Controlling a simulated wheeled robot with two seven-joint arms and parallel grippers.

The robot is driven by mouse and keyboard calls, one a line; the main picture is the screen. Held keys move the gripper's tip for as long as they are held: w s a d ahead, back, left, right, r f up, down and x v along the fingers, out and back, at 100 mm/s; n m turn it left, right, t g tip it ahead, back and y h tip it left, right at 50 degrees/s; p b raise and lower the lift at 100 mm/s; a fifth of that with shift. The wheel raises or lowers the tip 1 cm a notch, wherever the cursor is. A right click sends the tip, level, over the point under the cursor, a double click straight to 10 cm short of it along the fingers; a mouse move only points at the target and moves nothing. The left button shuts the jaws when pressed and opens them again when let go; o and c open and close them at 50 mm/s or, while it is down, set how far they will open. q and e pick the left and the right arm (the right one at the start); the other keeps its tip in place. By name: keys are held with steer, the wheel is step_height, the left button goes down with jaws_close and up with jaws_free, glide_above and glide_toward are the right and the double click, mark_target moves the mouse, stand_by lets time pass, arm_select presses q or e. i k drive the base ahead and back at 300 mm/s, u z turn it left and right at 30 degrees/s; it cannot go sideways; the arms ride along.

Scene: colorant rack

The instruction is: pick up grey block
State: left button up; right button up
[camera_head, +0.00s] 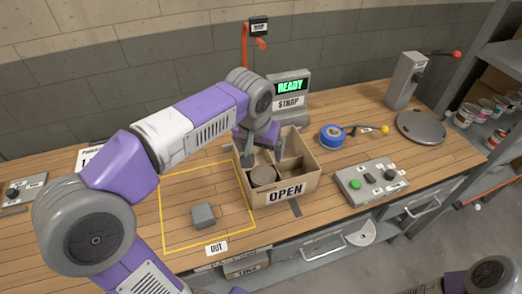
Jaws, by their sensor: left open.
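The grey block (203,216) sits on the wooden bench inside a yellow outlined square, above the label "OUT". My left gripper (247,156) is at the left rear part of the open cardboard box, to the right of and behind the block, apart from it. Its fingers point down and are partly hidden by the arm and the box. It is open. My right gripper does not show; only a piece of an arm is in the lower right corner.
The cardboard box (310,183) marked "OPEN" has dividers and holds a round can (263,175). A control panel (370,183), a blue tape roll (332,136), a round grey plate (421,127) and a "READY" display (289,88) stand around it. The square's floor around the block is clear.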

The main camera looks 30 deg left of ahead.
mark_target(202, 215)
steer(key=k, duration=1)
